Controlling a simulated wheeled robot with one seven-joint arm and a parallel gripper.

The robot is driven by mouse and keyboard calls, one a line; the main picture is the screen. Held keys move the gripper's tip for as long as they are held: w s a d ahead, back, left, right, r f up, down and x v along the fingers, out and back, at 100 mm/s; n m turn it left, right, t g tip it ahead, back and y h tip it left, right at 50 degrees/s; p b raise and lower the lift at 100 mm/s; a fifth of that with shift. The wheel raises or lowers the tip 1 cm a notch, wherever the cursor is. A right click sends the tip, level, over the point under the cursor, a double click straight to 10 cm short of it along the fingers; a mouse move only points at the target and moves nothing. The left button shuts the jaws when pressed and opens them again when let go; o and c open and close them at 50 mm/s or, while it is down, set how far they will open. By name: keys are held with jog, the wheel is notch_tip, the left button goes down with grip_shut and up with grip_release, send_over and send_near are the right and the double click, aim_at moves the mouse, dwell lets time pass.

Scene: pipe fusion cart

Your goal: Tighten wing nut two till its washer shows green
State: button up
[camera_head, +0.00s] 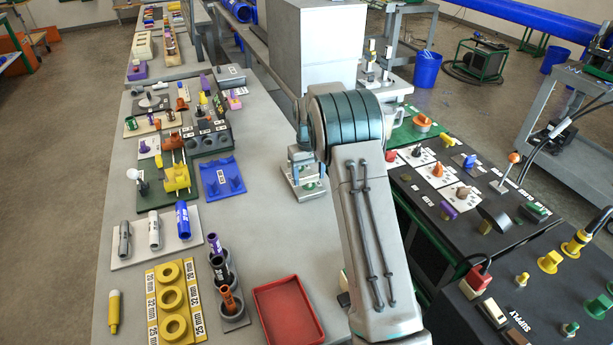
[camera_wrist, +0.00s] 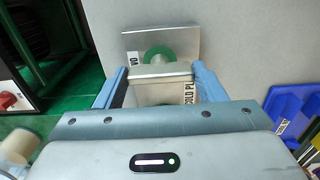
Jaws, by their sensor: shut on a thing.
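My gripper (camera_wrist: 160,76) has its two blue fingers on either side of a grey metal bar-like piece (camera_wrist: 163,71), which looks like a wing nut, and is shut on it. A green ring (camera_wrist: 158,52), which looks like the washer, shows just beyond the piece, on a metal plate (camera_wrist: 184,42). Labels beside it are partly covered; one reads "COLD PL". I cannot tell the nut's number. In the head view my gripper (camera_head: 303,160) is down at a small metal fixture (camera_head: 313,190) on the grey table; my arm hides much of it.
A blue tray (camera_head: 222,178) stands left of the fixture and also shows in the wrist view (camera_wrist: 290,108). A red tray (camera_head: 288,311) lies nearer on the table. A dark panel with knobs (camera_head: 470,205) is to the right. The table between fixture and blue tray is clear.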

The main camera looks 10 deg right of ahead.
aim_at(308, 176)
dwell(0.3)
jog(key=o, duration=1)
jog(key=shift+r, duration=0.1)
notch_tip(308, 176, up, 14)
jog(key=shift+f+b, duration=0.15)
jog(key=shift+b, duration=0.45)
